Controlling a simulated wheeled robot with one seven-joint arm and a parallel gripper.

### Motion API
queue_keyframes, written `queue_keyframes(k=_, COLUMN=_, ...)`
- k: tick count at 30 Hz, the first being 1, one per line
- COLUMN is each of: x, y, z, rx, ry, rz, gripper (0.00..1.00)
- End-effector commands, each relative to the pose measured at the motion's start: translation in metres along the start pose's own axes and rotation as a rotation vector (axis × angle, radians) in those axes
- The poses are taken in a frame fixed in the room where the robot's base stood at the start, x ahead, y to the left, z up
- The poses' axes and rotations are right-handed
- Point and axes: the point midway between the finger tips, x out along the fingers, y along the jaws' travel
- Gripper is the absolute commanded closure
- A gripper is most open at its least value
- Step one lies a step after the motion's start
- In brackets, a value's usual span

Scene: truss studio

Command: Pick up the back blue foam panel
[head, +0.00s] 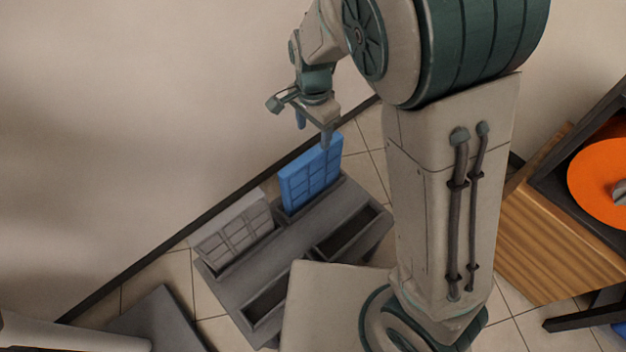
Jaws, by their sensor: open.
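The blue foam panel (311,177) stands upright in a slot at the back right of a grey rack (292,247). Its face has a grid of square recesses. My gripper (313,132) hangs just above the panel's top edge with its fingers pointing down. The gripper is open and nothing is held between the fingers. One finger is near the panel's upper right part; I cannot tell whether it touches.
A grey-white gridded panel (232,233) stands in the rack's back left slot. Two front slots look empty. A plain wall (150,120) rises close behind the rack. At right is a wooden cabinet (560,240) with an orange disc (597,180).

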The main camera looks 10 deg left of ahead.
Motion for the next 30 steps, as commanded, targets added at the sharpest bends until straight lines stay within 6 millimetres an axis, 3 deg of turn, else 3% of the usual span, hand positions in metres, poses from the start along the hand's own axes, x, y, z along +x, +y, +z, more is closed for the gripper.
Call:
queue_keyframes(k=3, x=0.03, y=0.001, z=0.0, rx=0.001, ry=-0.001, rz=0.005, gripper=0.38)
queue_keyframes(k=7, x=0.052, y=0.001, z=0.0, rx=0.001, ry=-0.001, rz=0.002, gripper=0.38)
queue_keyframes(k=17, x=0.074, y=0.0, z=0.001, rx=-0.001, ry=-0.001, rz=0.001, gripper=0.38)
queue_keyframes(k=25, x=0.114, y=-0.003, z=0.002, rx=-0.001, ry=0.0, rz=0.003, gripper=0.38)
queue_keyframes(k=30, x=0.117, y=-0.003, z=0.002, rx=-0.001, ry=0.0, rz=0.0, gripper=0.38)
